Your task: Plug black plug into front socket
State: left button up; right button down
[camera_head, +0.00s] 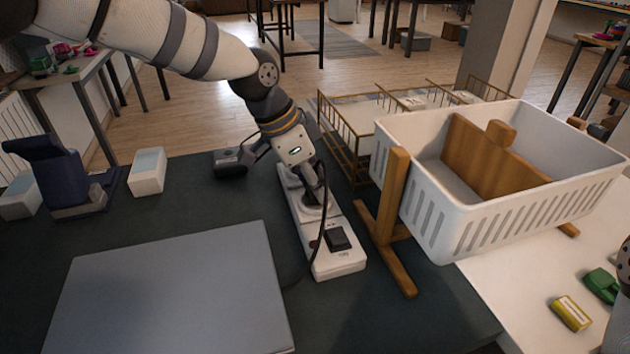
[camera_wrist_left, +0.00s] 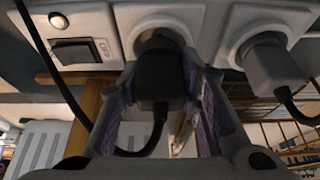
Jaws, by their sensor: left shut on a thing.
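The white power strip (camera_head: 338,263) lies on the dark table top, with its black switch (camera_head: 338,238) at the near end. My left gripper (camera_head: 317,200) is over the strip just behind the switch. In the left wrist view its two fingers are shut on the black plug (camera_wrist_left: 160,80), one on each side. The plug is at the round front socket (camera_wrist_left: 164,36), beside the switch (camera_wrist_left: 82,50); I cannot tell how deep it sits. A grey plug (camera_wrist_left: 270,66) is in the neighbouring socket. My right gripper is not in view.
A grey laptop-like panel (camera_head: 175,290) lies left of the strip. A wooden stand (camera_head: 393,215) and white basket (camera_head: 530,205) stand to the right. A black cord (camera_head: 322,225) hangs beside the strip. A white box (camera_head: 147,172) stands at the back left.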

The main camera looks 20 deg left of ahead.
pick_arm(q)
jog(key=shift+r, duration=0.1)
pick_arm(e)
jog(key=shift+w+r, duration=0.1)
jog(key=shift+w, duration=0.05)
pick_arm(q)
jog(key=shift+f, duration=0.45)
jog(key=shift+f, duration=0.15)
